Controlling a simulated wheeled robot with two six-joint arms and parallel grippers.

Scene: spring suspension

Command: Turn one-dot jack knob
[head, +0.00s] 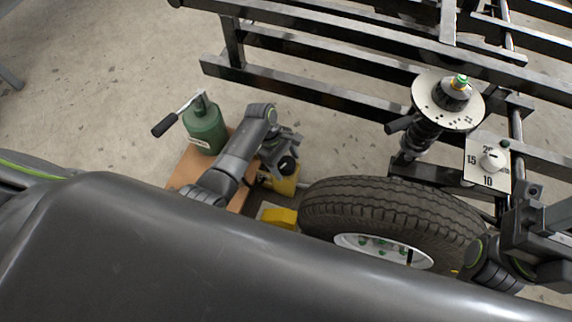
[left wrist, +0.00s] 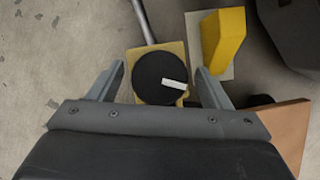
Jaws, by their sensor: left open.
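A round black knob (left wrist: 152,80) with a white bar mark sits on a yellow block (left wrist: 141,57) in the left wrist view. In the head view the knob (head: 287,165) and yellow block (head: 284,186) lie on the floor left of the tyre. I cannot make out any dots on it. My left gripper (left wrist: 160,66) is open, its fingers on either side of the knob without visibly touching it. In the head view my left gripper (head: 284,150) is above the knob. My right gripper (head: 538,232) is at the right edge; its jaws are unclear.
A green cylinder (head: 206,129) with a lever stands on a brown board (head: 187,172) at left. A large tyre (head: 390,208) is close on the right. A round plate (head: 430,105), a dial plate (head: 489,181) and black frame rails (head: 300,88) lie beyond. A yellow wedge (left wrist: 222,38) is beside the block.

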